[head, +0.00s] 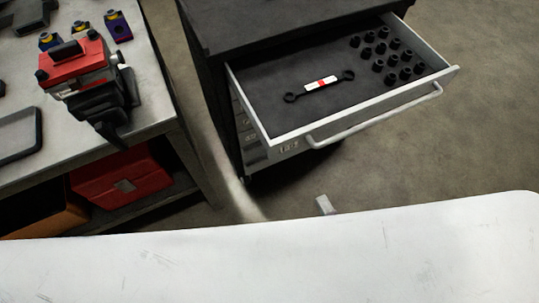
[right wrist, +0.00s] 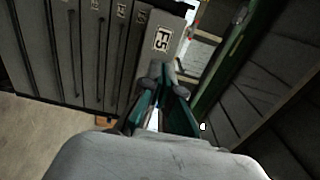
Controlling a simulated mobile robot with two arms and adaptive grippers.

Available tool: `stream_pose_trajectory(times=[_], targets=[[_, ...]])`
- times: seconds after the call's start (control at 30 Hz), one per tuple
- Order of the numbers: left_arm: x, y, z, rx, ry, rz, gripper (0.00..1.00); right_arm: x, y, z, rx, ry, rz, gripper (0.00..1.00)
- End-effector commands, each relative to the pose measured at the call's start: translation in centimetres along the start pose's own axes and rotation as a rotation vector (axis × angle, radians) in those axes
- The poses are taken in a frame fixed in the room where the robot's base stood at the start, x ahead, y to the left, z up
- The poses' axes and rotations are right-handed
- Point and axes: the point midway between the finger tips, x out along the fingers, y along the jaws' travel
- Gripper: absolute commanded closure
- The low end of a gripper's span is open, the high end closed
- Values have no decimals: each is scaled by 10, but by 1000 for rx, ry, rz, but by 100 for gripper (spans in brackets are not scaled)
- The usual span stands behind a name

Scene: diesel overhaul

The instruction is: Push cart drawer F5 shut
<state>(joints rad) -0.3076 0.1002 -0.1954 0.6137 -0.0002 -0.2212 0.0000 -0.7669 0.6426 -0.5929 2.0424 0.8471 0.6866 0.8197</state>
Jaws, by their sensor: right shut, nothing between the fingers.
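Cart drawer F5 (head: 365,110) stands pulled out of the dark tool cart (head: 290,22) in the head view. Its light front has a long bar handle (head: 375,117). A wrench (head: 320,84) with a red and white band and several dark sockets (head: 386,55) lie inside. In the right wrist view the F5 label (right wrist: 161,39) shows on the front, just beyond the fingertips. My right gripper (right wrist: 164,75) is shut and empty, close to that front; I cannot tell whether it touches. My left gripper is in neither view.
A workbench (head: 160,90) stands at the left, with a red-topped device (head: 78,65) on it and a red bin (head: 122,185) below. Other closed drawers (right wrist: 75,45) lie beside F5 in the right wrist view. The floor (head: 480,130) right of the cart is clear.

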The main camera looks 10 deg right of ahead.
Motion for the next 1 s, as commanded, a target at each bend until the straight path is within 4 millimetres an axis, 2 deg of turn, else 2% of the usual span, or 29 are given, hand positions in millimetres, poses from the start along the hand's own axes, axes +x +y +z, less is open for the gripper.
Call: stream_pose_trajectory(times=[0.17, 0.3, 0.6, 0.8, 1.0], targets=[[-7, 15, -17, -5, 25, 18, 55, 20, -4, -1, 5, 4, -8, 100], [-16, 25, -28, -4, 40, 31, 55, 50, -6, -1, 2, 4, -9, 100], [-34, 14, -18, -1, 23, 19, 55, 111, -6, -1, 1, 3, -7, 100], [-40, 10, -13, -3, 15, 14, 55, 134, -3, 0, 0, 1, -4, 100], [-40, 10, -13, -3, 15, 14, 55, 140, -1, 0, 0, 0, -3, 100]])
